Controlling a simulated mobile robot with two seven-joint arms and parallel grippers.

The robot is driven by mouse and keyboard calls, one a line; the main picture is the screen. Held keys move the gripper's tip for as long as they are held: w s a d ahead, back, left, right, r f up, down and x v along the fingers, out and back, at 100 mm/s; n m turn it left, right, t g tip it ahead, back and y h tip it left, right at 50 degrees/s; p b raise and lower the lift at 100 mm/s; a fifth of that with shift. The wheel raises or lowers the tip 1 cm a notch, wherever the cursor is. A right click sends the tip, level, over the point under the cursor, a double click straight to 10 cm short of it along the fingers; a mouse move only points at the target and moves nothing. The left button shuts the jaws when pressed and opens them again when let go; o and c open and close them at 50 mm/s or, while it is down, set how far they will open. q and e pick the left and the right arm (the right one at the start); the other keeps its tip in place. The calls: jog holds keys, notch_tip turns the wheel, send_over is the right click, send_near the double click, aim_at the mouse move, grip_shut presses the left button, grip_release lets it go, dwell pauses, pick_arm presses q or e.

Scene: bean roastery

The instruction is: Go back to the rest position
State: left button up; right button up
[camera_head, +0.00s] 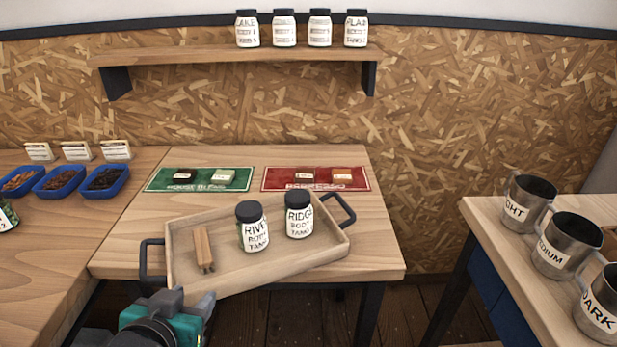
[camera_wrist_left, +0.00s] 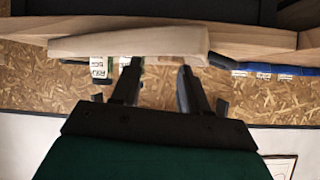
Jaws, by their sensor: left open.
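My left gripper (camera_head: 190,300) is at the lower left of the head view, in front of the tray's near left corner and apart from it. It is open with nothing between its fingers. Its two dark fingers (camera_wrist_left: 160,72) stand apart in the left wrist view, pointing toward a pale wooden edge (camera_wrist_left: 130,43). My right gripper is not in view.
The wooden tray (camera_head: 180,283) overhangs the middle table's front edge. It holds a RIVER jar (camera_head: 252,228), a RIDGE jar (camera_head: 299,216) and a wooden tool (camera_head: 203,247). Metal cups (camera_head: 563,247) stand on the right table. Dark floor shows between the tables.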

pick_arm(q)
jog(key=s+a+f+g, duration=0.3)
jog(key=s+f+g, duration=0.6)
jog(key=s, duration=0.6)
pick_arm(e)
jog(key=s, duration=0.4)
pick_arm(q)
jog(key=w+d+f+t+h+p, duration=0.1)
jog(key=w+d+f+t+p, duration=0.1)
jog(key=w+f+t+p, duration=0.2)
jog(key=shift+w+d+f+m+t+h+p, duration=0.35)
jog(key=shift+w+f+t, duration=0.2)
jog(key=shift+w+t, duration=1.35)
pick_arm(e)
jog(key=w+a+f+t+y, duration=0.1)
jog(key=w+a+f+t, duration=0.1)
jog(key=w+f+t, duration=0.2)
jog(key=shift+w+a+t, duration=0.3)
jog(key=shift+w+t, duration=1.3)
pick_arm(q)
jog(key=shift+s, duration=0.2)
